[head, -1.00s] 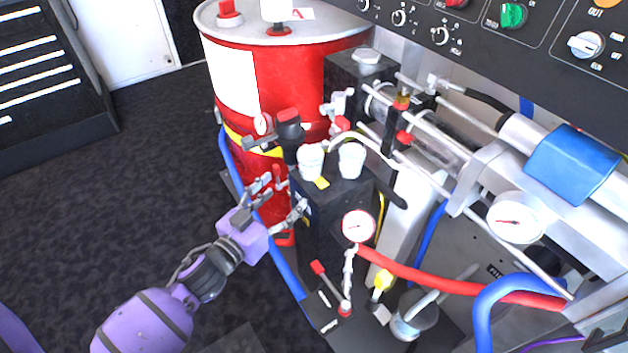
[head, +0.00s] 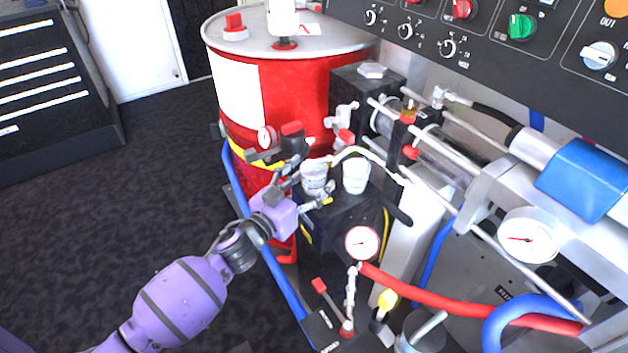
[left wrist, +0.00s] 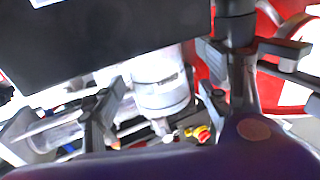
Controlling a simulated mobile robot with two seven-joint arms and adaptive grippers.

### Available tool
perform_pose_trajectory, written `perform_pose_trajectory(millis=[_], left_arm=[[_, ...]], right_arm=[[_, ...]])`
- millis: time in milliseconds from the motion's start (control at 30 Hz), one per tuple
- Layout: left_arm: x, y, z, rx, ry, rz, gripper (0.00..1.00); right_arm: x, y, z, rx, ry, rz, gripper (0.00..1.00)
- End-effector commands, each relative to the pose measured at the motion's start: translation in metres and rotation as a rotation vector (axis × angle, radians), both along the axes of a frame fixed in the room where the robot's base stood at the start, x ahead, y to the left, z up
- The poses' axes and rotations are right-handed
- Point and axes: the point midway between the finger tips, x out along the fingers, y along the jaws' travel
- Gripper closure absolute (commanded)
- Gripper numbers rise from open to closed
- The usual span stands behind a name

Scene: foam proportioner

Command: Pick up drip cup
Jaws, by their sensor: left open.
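Two white cups stand on top of a black block (head: 345,215) in the head view. The left cup (head: 314,172) and the right cup (head: 356,172) look alike, and I cannot tell which one is named the drip cup. My left gripper (head: 313,183) is open at the left cup, with a finger on either side of it. In the left wrist view, a white cup (left wrist: 158,82) is between the two open fingers. I cannot tell whether the fingers touch it. My right gripper is not in view.
A red drum (head: 300,95) stands behind the block. A black and red valve handle (head: 293,140) is close behind my gripper. A pressure gauge (head: 362,243) and a red hose (head: 440,293) are in front. The dark floor (head: 110,215) at left is clear.

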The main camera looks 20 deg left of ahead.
Motion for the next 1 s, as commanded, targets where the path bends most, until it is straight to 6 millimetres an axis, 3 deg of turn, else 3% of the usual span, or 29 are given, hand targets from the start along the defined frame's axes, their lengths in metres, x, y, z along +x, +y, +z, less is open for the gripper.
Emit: perform_pose_trajectory(millis=[33, 367, 733, 933, 1000], left_arm=[[0.0, 0.0, 0.0, 0.0, 0.0, 0.0, 0.31], [0.0, 0.0, 0.0, 0.0, 0.0, 0.0, 0.74], [0.0, 0.0, 0.007, -0.001, -0.002, -0.001, 0.75], [0.0, 0.0, 0.035, 0.001, -0.006, -0.002, 0.75], [-0.01, 0.004, 0.045, 0.001, -0.002, -0.001, 0.75]], right_arm=[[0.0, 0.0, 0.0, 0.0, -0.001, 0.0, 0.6], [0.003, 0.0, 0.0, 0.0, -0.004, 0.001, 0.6], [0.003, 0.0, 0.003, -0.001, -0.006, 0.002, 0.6], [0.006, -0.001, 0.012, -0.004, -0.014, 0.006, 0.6], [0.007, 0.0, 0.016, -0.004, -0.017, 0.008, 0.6]])
